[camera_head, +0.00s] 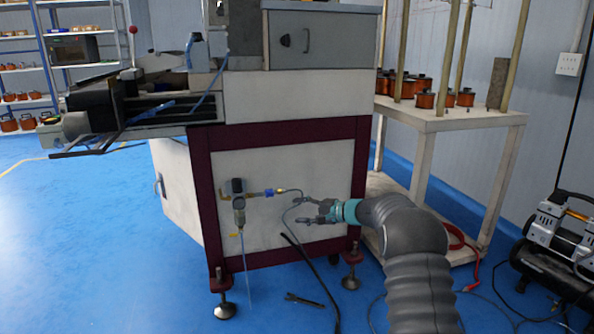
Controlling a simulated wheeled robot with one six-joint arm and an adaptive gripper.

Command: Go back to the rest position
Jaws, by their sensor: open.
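My gripper (312,211) is at the end of my grey sleeved arm, in the middle of the head view. Its two fingers point left and are spread apart, with nothing seen between them. It is in front of the white lower panel of the coil winder (285,170), right of the air regulator (238,200) and its brass fittings. A thin hose from the fittings passes close to the fingers. I cannot tell whether the hose touches them.
A white table (455,121) with orange coils stands right of the machine. An air compressor (553,250) is at the far right. A black cable and a small dark tool (305,299) lie on the blue floor. Shelves (25,72) stand at the back left. The left floor is clear.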

